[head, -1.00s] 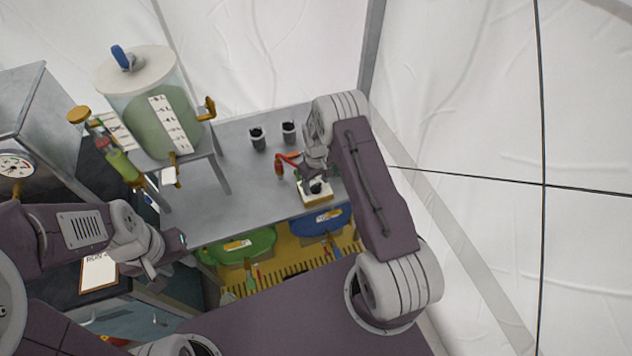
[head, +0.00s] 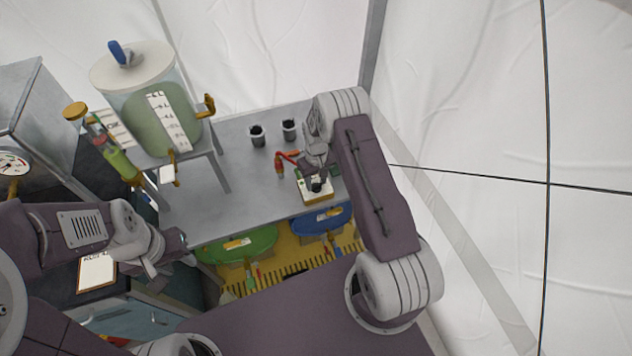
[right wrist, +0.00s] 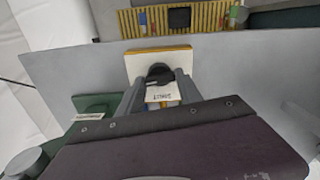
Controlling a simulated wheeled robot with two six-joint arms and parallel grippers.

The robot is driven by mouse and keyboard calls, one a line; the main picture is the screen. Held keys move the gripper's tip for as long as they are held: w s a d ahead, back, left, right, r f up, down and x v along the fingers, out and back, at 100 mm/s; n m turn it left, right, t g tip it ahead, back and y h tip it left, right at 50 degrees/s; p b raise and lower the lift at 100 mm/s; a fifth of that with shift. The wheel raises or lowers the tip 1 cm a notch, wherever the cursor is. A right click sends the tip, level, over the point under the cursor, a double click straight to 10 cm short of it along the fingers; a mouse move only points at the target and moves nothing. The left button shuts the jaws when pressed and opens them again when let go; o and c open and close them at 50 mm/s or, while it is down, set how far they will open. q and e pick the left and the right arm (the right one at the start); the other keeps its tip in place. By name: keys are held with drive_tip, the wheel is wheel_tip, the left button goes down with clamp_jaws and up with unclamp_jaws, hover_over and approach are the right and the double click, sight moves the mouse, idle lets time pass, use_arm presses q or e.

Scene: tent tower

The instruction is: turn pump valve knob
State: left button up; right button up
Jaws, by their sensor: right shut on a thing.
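The pump valve knob (right wrist: 159,73) is a dark round knob on a white and yellow block in the right wrist view. In the head view the block (head: 317,195) sits near the front edge of the grey table. My right gripper (right wrist: 160,86) is over the block with a finger on either side of the knob, shut on it. In the head view it (head: 316,178) comes down on the block from above. My left gripper (head: 172,243) is at the lower left, away from the block; its jaws are too small to read.
A tank of green liquid (head: 158,115) stands on a raised stand at the left. Two dark cups (head: 258,136) and a red-handled part (head: 280,165) are on the grey table (head: 225,200). Green (head: 240,245) and blue (head: 325,222) pieces hang below the front edge. A clipboard (head: 97,272) lies lower left.

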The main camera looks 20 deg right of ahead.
sight(316, 183)
drive_tip(key=m+b, duration=0.1)
drive_tip(key=m, duration=0.3)
drive_tip(key=shift+m, duration=0.3)
drive_tip(key=m+b, duration=0.1)
drive_tip(key=m, duration=0.3)
drive_tip(key=shift+m, duration=0.3)
drive_tip(key=o, duration=1.4)
drive_tip(key=shift+r, duration=0.1)
drive_tip(key=shift+s, duration=0.1)
wheel_tip(316, 183, up, 9)
drive_tip(key=shift+r+b, duration=0.1)
drive_tip(key=shift+b, duration=0.55)
drive_tip(key=shift+a, duration=0.1)
